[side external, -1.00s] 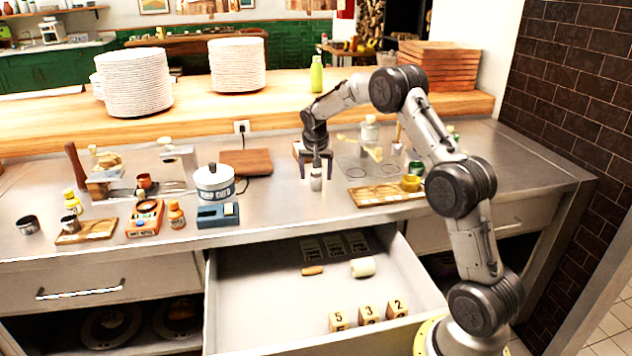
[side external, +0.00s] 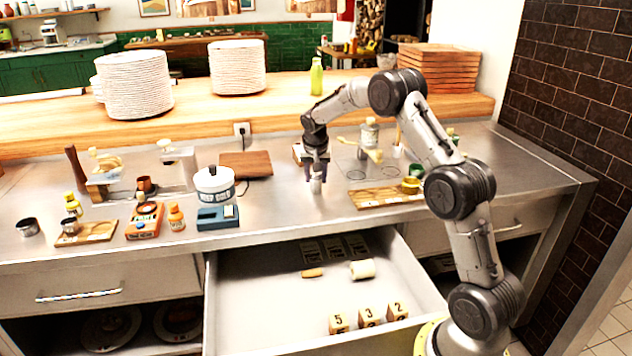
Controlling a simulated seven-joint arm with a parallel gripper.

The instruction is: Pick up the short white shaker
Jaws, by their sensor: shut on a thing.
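The short white shaker (side external: 316,186) is small and pale and stands upright on the steel counter, near the middle behind the open drawer. My gripper (side external: 316,178) points straight down over it, with its fingers shut around the shaker's upper part. The lower part of the shaker shows below the fingertips. At this size I cannot tell whether its base touches the counter.
A wooden tray (side external: 372,198) with a yellow-green item lies to the right. The open drawer (side external: 270,300) in front holds numbered blocks.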

